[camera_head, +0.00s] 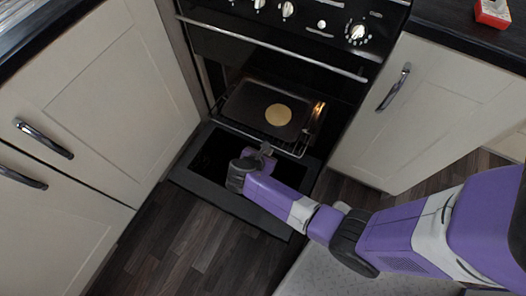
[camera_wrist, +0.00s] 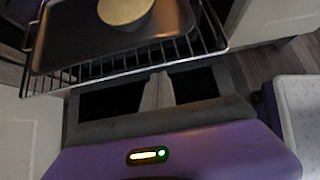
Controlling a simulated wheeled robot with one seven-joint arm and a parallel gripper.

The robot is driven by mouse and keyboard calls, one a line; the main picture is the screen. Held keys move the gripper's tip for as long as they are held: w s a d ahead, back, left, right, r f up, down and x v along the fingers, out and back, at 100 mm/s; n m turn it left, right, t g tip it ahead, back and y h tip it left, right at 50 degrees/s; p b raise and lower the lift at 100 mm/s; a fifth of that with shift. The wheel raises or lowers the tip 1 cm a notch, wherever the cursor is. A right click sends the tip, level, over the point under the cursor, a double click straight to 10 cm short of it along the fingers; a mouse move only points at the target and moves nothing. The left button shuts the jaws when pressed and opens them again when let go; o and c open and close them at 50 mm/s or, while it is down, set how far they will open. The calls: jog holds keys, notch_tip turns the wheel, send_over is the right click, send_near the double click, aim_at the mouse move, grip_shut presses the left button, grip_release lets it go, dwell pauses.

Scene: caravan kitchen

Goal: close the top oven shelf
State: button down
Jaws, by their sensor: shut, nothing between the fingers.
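The oven's top shelf is a wire rack (camera_head: 292,146) that sticks out at the front of the lit oven cavity. It also shows across the wrist view (camera_wrist: 110,68). A dark baking tray (camera_head: 242,104) lies on it, with a round pale yellow item (camera_head: 278,115) on the tray. The oven door (camera_head: 240,203) is folded down flat below. My gripper (camera_head: 266,150) is at the front of the rack, close to its front bar. In the wrist view the fingers (camera_wrist: 158,80) are together and empty, near the rack's front wire. I cannot tell whether they touch it.
A horizontal handle bar (camera_head: 275,48) and knobs (camera_head: 356,32) are above the cavity. Cream cupboards stand left (camera_head: 105,90) and right (camera_head: 430,110), with metal handles. Dark wood floor (camera_head: 190,245) is clear around the lowered door.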

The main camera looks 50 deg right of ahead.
aim_at(285, 118)
jog(key=shift+w+d, duration=0.1)
jog(key=shift+d, duration=0.3)
jog(key=w+d, duration=0.1)
jog(key=d, duration=0.4)
jog(key=w+d, duration=0.1)
jog(key=d, duration=0.4)
jog(key=w+d+p, duration=0.1)
jog(key=d, duration=0.5)
jog(key=shift+a, duration=0.1)
